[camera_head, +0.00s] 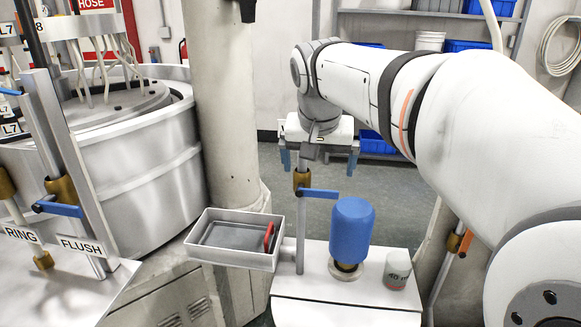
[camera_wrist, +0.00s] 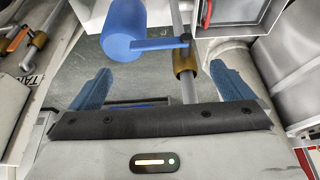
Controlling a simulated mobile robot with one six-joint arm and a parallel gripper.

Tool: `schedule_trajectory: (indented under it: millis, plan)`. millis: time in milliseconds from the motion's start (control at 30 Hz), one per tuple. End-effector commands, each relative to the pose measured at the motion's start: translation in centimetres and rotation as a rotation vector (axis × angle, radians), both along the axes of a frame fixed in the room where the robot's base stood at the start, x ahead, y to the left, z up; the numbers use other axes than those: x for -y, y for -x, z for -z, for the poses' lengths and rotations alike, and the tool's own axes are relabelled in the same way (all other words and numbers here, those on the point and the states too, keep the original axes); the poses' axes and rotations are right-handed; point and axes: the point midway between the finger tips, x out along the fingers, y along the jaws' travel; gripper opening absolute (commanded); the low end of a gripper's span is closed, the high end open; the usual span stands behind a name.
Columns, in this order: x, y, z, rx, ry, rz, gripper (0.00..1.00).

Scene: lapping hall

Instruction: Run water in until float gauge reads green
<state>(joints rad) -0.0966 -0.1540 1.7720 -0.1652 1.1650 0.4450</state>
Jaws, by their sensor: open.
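A vertical pipe carries a brass valve (camera_head: 301,180) with a blue lever (camera_head: 320,193) pointing right; in the wrist view the lever (camera_wrist: 160,43) reaches toward a blue cylinder. The blue cylinder (camera_head: 352,230) stands upright on a round base on the white cabinet. A grey tray (camera_head: 232,262) beside the pipe has a red strip (camera_head: 268,237) at its right inner wall; I cannot tell whether this is the float gauge, and no green reading shows. My gripper (camera_head: 318,162) is open and empty above the lever. Its blue fingers are apart in the wrist view (camera_wrist: 164,88).
A cup marked 40 (camera_head: 397,270) stands right of the cylinder on the cabinet (camera_head: 345,312). A thick column (camera_head: 222,110) rises behind the tray. Another blue lever (camera_head: 58,208) is at left above the FLUSH sign (camera_head: 84,246). A large round machine (camera_head: 145,165) fills the left.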

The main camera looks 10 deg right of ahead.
Motion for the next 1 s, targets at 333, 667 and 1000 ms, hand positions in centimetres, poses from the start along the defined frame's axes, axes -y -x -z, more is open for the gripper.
schedule_trajectory:
  millis: [333, 667, 1000]
  plan:
    - [0.7, -1.9, 4.9, -0.002, 0.000, 0.000, 1.00]
    - [1.0, -2.6, 6.8, 0.000, 0.000, 0.001, 1.00]
    - [1.0, -2.6, 6.8, 0.000, 0.001, 0.001, 0.85]
